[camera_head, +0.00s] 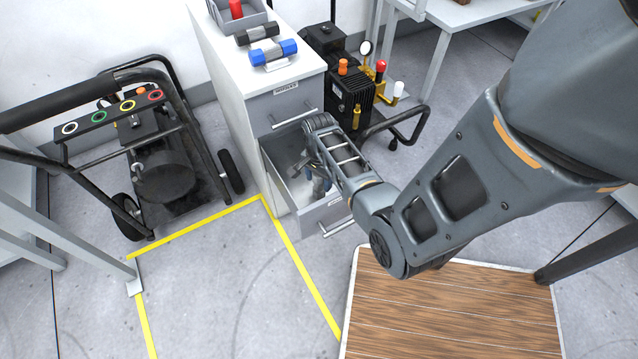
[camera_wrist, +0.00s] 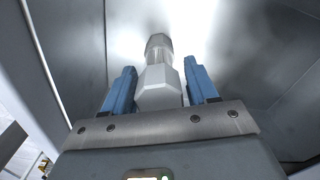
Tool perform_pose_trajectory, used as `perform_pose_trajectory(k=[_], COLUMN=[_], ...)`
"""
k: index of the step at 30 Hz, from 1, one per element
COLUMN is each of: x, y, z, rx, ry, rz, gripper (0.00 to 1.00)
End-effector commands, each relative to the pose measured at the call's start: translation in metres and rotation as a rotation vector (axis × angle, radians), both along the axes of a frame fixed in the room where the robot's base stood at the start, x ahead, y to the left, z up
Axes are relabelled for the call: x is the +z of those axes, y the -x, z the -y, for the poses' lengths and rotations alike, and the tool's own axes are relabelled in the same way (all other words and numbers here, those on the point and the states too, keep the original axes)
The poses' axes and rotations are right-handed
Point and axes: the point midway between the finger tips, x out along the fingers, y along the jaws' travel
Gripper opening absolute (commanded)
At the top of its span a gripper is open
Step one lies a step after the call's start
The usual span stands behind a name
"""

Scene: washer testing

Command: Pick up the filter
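The filter (camera_wrist: 158,72), pale grey-white with a clear-looking middle and faceted ends, lies in the open drawer (camera_wrist: 240,50) of the white cabinet. My gripper (camera_wrist: 161,78) reaches down into this drawer, with one blue finger on each side of the filter. The fingers look open, with narrow gaps beside the filter's near end. In the head view, the drawer (camera_head: 285,185) is pulled out and my gripper (camera_head: 318,182) shows partly inside it. My arm hides the filter there.
A black pump machine (camera_head: 350,85) stands behind right. A black cart (camera_head: 160,165) stands left. A wooden platform (camera_head: 450,315) lies in front.

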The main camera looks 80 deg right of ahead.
Motion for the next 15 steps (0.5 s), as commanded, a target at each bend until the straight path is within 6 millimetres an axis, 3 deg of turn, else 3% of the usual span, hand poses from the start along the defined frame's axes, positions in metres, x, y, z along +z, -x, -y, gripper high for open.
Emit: perform_pose_trajectory(k=[15], x=[0.0002], y=[0.0], z=[0.0001], rx=[0.0], ry=[0.0], rz=[0.0], gripper=[0.1])
